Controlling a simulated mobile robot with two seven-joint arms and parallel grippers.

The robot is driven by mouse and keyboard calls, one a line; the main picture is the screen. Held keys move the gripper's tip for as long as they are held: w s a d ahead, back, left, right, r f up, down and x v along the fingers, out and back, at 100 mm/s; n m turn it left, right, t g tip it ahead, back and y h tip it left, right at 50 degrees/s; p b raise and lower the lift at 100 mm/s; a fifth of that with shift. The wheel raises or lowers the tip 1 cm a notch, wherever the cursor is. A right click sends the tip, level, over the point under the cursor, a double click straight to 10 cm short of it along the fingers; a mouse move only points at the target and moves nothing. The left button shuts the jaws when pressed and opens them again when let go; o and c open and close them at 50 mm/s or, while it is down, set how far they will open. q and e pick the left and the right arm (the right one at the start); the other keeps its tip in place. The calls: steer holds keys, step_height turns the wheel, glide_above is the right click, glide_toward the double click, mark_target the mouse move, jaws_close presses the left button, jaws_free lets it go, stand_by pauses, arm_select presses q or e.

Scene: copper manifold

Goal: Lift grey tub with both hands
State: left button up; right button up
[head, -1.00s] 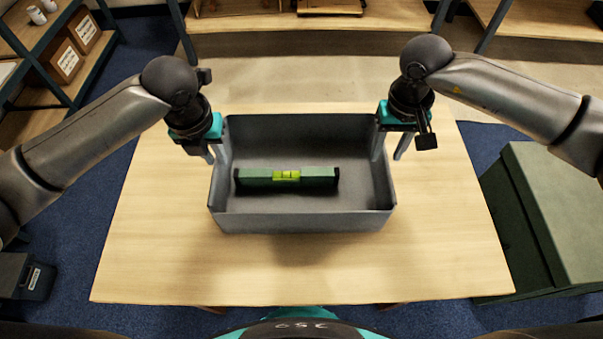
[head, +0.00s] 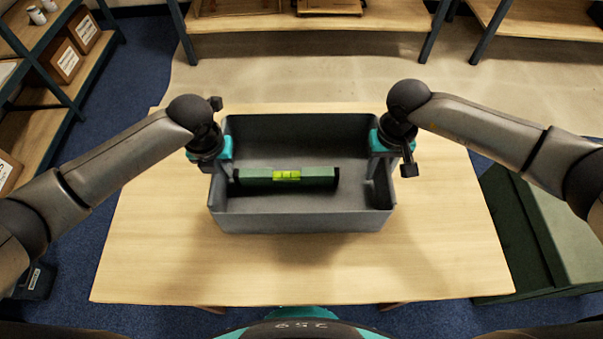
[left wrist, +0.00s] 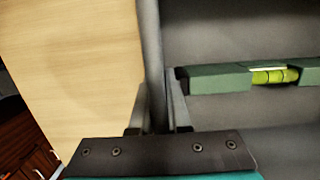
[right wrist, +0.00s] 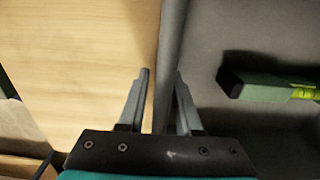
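The grey tub (head: 300,219) stands on the wooden table and is an open rectangular bin. A green spirit level (head: 312,177) with a yellow vial lies inside it. My left gripper (head: 212,172) is at the tub's left wall, and my right gripper (head: 380,175) is at its right wall. In the left wrist view, the fingers (left wrist: 157,95) straddle the wall (left wrist: 150,40) with little gap. In the right wrist view, the fingers (right wrist: 162,82) stand apart on both sides of the wall (right wrist: 172,35). The fingertips are mostly hidden in the head view.
The table (head: 150,260) is clear around the tub. A green box (head: 545,220) stands on the floor at right. Shelves (head: 50,85) stand at left, and a bench (head: 310,20) stands at the back.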

jaws_close()
steer(key=shift+w, duration=0.1)
stand_by(1.2)
